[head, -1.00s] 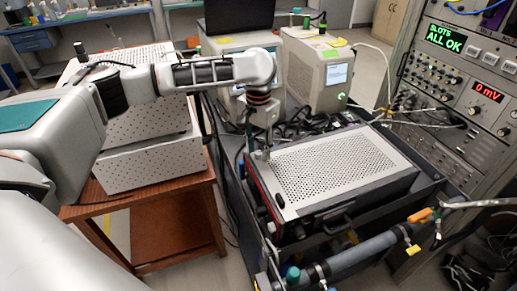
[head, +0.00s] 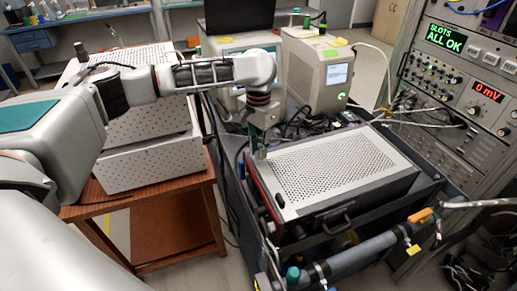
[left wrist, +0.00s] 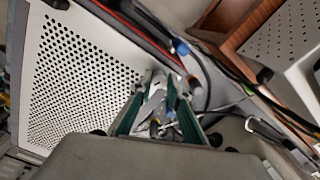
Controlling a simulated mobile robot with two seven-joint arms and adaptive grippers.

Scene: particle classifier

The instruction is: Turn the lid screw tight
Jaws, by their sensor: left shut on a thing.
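The lid (head: 335,165) is a light-grey perforated panel on top of a dark instrument box at centre right. It also shows in the left wrist view (left wrist: 75,85) at the left. My left gripper (head: 259,152) points down at the lid's back left corner. In the left wrist view its green-sided fingers (left wrist: 156,92) are close together around a small silvery thing at that corner, apparently the lid screw. The screw's shape is mostly hidden by the fingers. A black oblong part (head: 280,200) sits near the lid's left edge. My right gripper is not in view.
Grey units with a small display (head: 338,73) stand behind the box, with cables between. An instrument rack (head: 455,90) reading "ALL OK" and "0 mV" is at right. A grey pipe (head: 365,255) runs in front. A brown table (head: 185,190) with perforated boxes is at left.

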